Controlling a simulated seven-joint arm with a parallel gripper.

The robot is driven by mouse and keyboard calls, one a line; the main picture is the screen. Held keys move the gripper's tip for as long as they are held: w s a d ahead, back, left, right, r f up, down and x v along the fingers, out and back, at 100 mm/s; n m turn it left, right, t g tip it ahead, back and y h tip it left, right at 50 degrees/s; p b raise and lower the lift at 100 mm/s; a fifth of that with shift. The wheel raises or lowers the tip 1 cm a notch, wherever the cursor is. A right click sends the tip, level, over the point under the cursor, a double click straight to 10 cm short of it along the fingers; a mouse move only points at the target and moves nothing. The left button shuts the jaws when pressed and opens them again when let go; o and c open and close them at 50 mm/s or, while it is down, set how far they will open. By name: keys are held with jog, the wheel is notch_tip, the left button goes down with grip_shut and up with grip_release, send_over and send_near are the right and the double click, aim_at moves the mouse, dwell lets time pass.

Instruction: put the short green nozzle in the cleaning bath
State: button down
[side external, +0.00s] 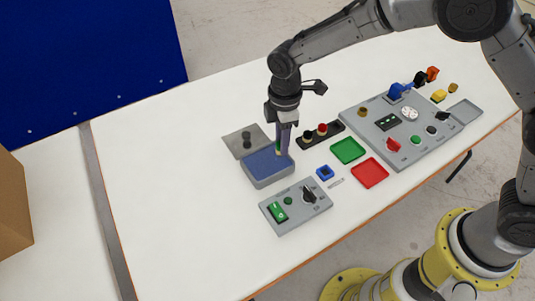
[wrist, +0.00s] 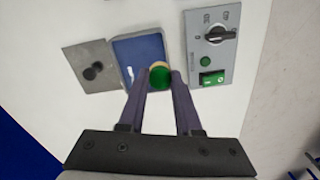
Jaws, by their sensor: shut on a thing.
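My gripper (side external: 284,150) points down over the blue-filled cleaning bath (side external: 263,166), near its back right corner in the side view. It is shut on the short green nozzle, which has a round green face and a tan rim and shows between the fingertips in the wrist view (wrist: 160,77). In the side view the fingers mostly hide the nozzle. The bath also shows behind the nozzle in the wrist view (wrist: 137,52). I cannot tell whether the nozzle touches the blue surface or hangs just above it.
A grey plate with dark round pieces (side external: 236,142) lies beside the bath. A control box with a dial and green switch (side external: 295,205) stands in front. A black rack with several nozzles (side external: 310,138), green (side external: 347,150) and red (side external: 370,172) trays and a large grey panel are to the right.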

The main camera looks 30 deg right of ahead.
jog(key=w+f, duration=0.1)
jog(key=w+a+f, duration=0.1)
jog(key=f, duration=0.1)
jog(key=w+f, duration=0.1)
jog(key=f, duration=0.1)
jog(key=shift+w+a+f, duration=0.15)
jog(key=shift+w+a, duration=0.2)
jog(key=shift+w, duration=0.05)
jog(key=shift+f, duration=1.5)
jog(key=shift+f, duration=0.15)
jog(key=c, duration=0.6)
grip_release()
